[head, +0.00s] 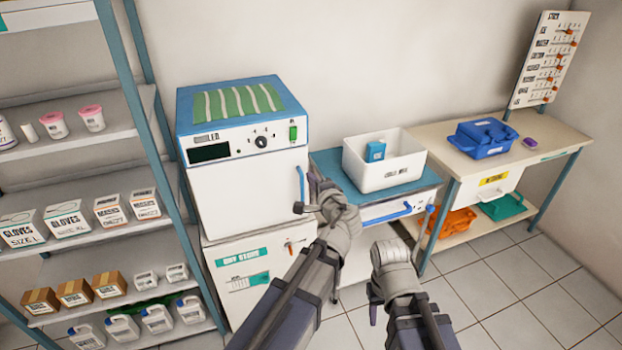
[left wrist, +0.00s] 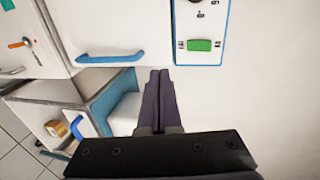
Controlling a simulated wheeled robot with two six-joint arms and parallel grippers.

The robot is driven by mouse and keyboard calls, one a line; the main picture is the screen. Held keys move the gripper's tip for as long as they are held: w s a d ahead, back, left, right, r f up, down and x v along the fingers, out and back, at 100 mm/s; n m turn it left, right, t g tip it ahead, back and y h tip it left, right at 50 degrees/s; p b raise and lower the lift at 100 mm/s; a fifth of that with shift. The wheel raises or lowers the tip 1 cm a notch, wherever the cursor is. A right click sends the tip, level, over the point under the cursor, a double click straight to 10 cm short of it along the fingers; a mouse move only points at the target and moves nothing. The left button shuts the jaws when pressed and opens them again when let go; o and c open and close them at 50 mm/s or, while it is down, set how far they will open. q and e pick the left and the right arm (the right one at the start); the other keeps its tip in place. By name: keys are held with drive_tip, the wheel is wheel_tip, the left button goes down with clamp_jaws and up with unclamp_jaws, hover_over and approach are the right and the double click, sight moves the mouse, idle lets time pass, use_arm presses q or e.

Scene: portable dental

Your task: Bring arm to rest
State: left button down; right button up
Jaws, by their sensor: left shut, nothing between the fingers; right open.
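My left gripper (head: 313,181) is raised in front of the white oven-like cabinet with a blue top (head: 190,117), close to its blue door handle (head: 301,184). In the left wrist view its two dark fingers (left wrist: 158,78) are together with nothing between them. The cabinet door is closed, and its handle (left wrist: 110,57) and green switch (left wrist: 200,45) show in the left wrist view. My right gripper (head: 374,306) hangs low at the bottom centre, over the floor and clear of the furniture. It is open and empty, its fingers mostly hidden by the wrist.
A white bin (head: 385,178) with a blue box stands on the blue-topped cart (head: 330,160). A bench (head: 565,141) at right holds a blue case (head: 482,137). Stocked shelves (head: 80,161) stand at left. The tiled floor (head: 490,280) at lower right is clear.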

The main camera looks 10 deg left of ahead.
use_arm(q)
drive_tip(key=s+d+f+n+g+h, duration=0.25)
drive_tip(key=s+f+n+g, duration=0.35)
drive_tip(key=s+f, duration=0.5)
drive_tip(key=s+d+f+g+h, duration=0.2)
drive_tip(key=s+d+f+g, duration=0.1)
drive_tip(key=s, duration=0.4)
drive_tip(key=s+d+f+n+g+h, duration=0.1)
drive_tip(key=s+d+f+g+h, duration=0.2)
drive_tip(key=s+d, duration=0.3)
drive_tip(key=shift+s+d+g, duration=0.2)
drive_tip(key=shift+s+g, duration=0.45)
drive_tip(key=shift+g, duration=0.05)
drive_tip(key=shift+f, duration=0.1)
